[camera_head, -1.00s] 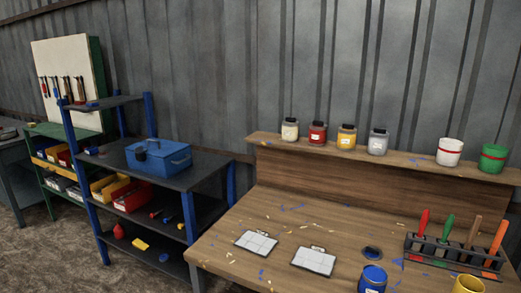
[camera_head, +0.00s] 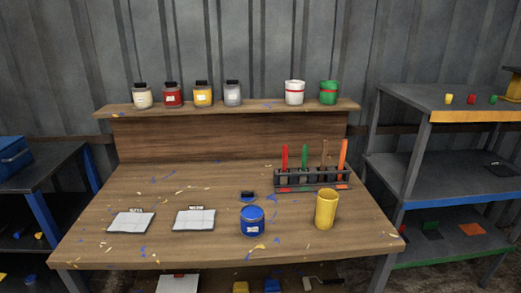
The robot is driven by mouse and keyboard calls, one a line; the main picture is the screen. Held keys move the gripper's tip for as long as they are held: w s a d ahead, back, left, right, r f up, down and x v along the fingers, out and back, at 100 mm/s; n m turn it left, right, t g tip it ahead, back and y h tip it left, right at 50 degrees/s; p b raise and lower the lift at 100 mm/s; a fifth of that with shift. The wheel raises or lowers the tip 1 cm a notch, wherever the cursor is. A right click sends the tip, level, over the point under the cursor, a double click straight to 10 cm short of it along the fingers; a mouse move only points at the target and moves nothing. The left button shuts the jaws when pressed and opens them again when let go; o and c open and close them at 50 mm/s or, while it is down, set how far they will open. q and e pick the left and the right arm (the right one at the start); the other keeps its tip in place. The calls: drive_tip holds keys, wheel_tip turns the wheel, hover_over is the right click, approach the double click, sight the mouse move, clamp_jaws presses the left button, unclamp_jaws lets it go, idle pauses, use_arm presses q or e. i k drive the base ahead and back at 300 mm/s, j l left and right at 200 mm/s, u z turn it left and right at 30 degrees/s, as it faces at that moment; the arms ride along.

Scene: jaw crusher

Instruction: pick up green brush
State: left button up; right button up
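The green brush (camera_head: 305,156) stands upright in a dark rack (camera_head: 312,181) at the right back of the wooden workbench (camera_head: 150,190). Its green handle points up and its lower end is hidden in the rack. A red-handled brush (camera_head: 284,157) stands to its left. A brown-handled one (camera_head: 323,157) and an orange-handled one (camera_head: 342,158) stand to its right. Neither of my grippers shows in the view.
A yellow cup (camera_head: 326,209) stands in front of the rack, and a blue paint can (camera_head: 252,221) is left of it. Two white tiled panels (camera_head: 194,219) lie further left. Jars and two pots (camera_head: 328,92) line the back shelf. A grey shelf unit (camera_head: 455,160) stands right.

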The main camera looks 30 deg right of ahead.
sight(302, 179)
drive_tip(key=z, duration=1.2)
